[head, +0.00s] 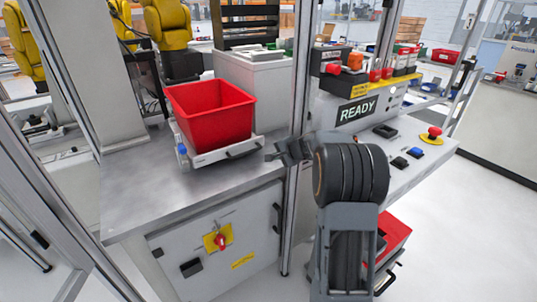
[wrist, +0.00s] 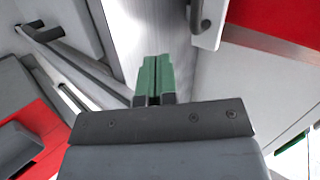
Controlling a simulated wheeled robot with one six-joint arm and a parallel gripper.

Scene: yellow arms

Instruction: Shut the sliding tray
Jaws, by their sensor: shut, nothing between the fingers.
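The sliding tray (head: 228,153) is a light metal plate with a handle along its front edge and a blue knob (head: 182,149) at its left corner. It sits on the grey metal bench and carries a red bin (head: 208,120). My gripper (head: 277,153) is just right of the tray's front right corner, by the metal post. In the wrist view its green fingertips (wrist: 156,75) are together with nothing between them. I cannot tell whether it touches the tray. How far the tray is slid out is hard to judge.
A metal frame post (head: 297,120) stands close by my gripper. To the right is a control panel with a READY sign (head: 357,109) and buttons. The bench top (head: 135,190) is clear left of the tray. A second red bin (head: 393,237) is low behind my arm.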

